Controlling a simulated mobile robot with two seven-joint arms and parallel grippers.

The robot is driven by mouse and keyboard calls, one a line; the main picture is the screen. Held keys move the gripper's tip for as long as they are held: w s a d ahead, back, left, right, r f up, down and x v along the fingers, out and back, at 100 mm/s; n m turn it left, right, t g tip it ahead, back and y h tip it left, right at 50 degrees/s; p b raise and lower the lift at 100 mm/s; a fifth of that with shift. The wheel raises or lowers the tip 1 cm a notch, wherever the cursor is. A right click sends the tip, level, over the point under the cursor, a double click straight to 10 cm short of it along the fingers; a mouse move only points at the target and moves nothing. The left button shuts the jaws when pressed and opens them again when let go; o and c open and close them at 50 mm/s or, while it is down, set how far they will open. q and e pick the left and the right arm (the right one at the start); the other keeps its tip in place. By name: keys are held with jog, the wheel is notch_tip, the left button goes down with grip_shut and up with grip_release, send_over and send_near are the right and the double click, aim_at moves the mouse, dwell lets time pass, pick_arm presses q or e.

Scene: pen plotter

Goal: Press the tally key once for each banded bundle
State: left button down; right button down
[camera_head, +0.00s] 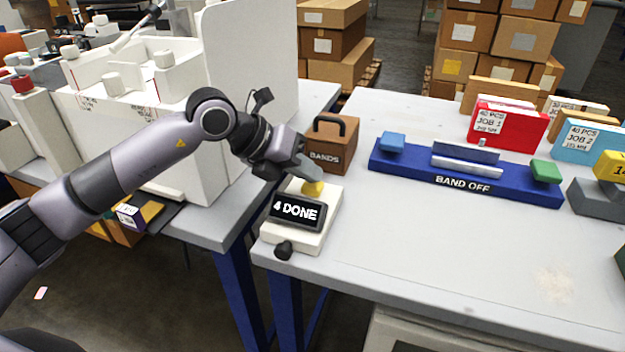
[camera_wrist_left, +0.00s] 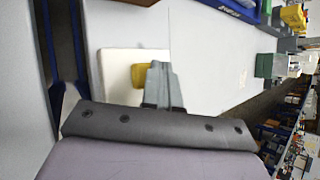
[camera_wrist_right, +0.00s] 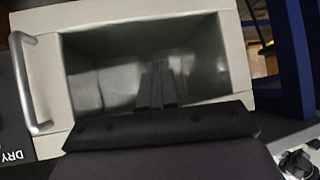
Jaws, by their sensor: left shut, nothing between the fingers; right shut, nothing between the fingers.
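The tally counter is a white box (camera_head: 328,225) at the table's left corner. Its dark display (camera_head: 298,211) reads "4 DONE", and its yellow key (camera_head: 314,189) is partly covered by my left gripper (camera_head: 316,180). The left fingers are shut and empty, right at the key; I cannot tell whether they touch it. The left wrist view shows the yellow key (camera_wrist_left: 138,76) beside the fingertips. Paper-like bundles stand at the back right: a red one marked JOB 1 (camera_head: 507,127) and a light blue one marked JOB 2 (camera_head: 592,145). My right gripper (camera_wrist_right: 160,72) is shut and empty.
A blue bar marked BAND OFF (camera_head: 463,182) lies behind, with blue and green pads. A brown BANDS box (camera_head: 329,147) stands behind the counter. The right wrist view shows an open, empty-looking metal-lined container (camera_wrist_right: 88,82) with a handle.

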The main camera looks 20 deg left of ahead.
aim_at(307, 185)
pick_arm(q)
jog(key=shift+r+p, duration=0.7)
jog(key=shift+r, duration=0.3)
notch_tip(307, 185, up, 5)
jog(key=p, duration=0.3)
jog(key=shift+p, duration=0.3)
dwell(0.4)
